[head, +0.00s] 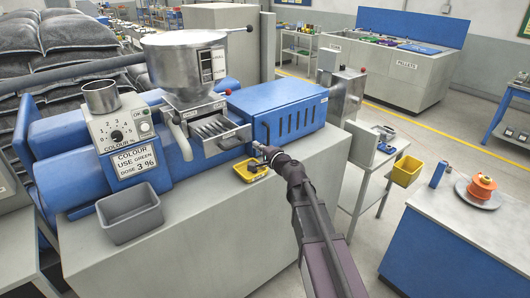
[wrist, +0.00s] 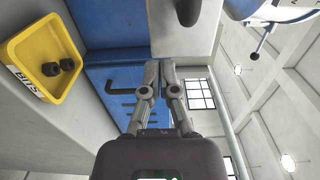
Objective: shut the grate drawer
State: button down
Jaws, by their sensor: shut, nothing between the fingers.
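The grate drawer (head: 221,132) sits under the metal hopper (head: 187,68) in the head view. It stands out toward the front, with its slanted bars showing. Its front plate (head: 235,139) has a small handle. My gripper (head: 258,148) is just right of and slightly below that front plate, apparently apart from it. In the wrist view my gripper (wrist: 159,64) has its fingers together with nothing between them. A dark rounded part (wrist: 188,10) shows at the top of the wrist view; I cannot tell whether it belongs to the drawer.
A yellow tray (head: 240,171) lies below my gripper; in the wrist view it holds dark nuts. The blue slotted housing (head: 297,112) stands right behind. A grey bin (head: 130,217) and a colour dosing unit (head: 123,130) are left. The bench top in front is mostly clear.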

aim_at(248, 139)
jog(key=shift+x, duration=1.6)
jog(key=x, duration=1.6)
jog(key=shift+w+a, duration=0.2)
jog(key=shift+w, duration=0.05)
jog(key=shift+r, duration=0.15)
jog(key=shift+s+d, duration=0.35)
jog(key=shift+s, duration=0.2)
jog(key=v, duration=1.3)
